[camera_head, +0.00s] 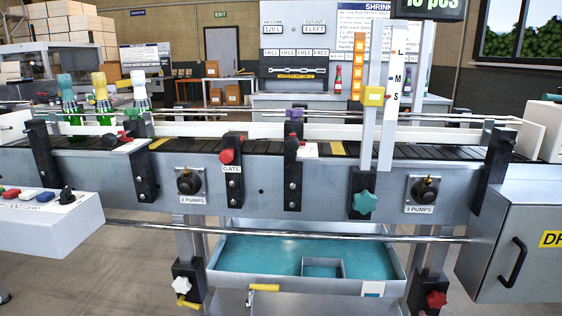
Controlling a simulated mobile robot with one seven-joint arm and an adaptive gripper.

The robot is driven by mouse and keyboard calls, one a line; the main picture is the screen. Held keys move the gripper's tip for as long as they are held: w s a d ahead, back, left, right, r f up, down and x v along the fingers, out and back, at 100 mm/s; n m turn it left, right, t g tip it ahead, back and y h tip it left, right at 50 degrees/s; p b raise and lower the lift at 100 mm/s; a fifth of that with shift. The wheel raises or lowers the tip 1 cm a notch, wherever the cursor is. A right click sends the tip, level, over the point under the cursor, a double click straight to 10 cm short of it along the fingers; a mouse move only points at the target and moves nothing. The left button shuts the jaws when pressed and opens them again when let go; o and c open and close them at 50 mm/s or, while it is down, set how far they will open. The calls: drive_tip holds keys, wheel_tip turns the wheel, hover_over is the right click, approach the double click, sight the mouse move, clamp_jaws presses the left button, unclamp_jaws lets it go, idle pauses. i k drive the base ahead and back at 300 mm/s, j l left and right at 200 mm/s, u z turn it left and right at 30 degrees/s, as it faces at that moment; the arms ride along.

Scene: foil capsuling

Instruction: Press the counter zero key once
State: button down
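No key that I can read as the counter zero key shows. A pale control box (48,222) at the left edge carries a red button (11,193), a white button (28,196), a blue button (45,197) and a black knob (67,195). The lettering on its front is cut off and too small to read. A dark display (428,7) at the top right reads "10 pcs", though its top is cut off. My gripper is not in view.
A conveyor (240,175) crosses the view, with several foil-topped bottles (102,95) at its left. A post with a yellow block (373,96) rises from it. A teal-lined tray (250,250) hangs below. A grey cabinet (520,225) with a black handle stands at right.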

sight(44, 196)
drive_tip(key=u, duration=1.4)
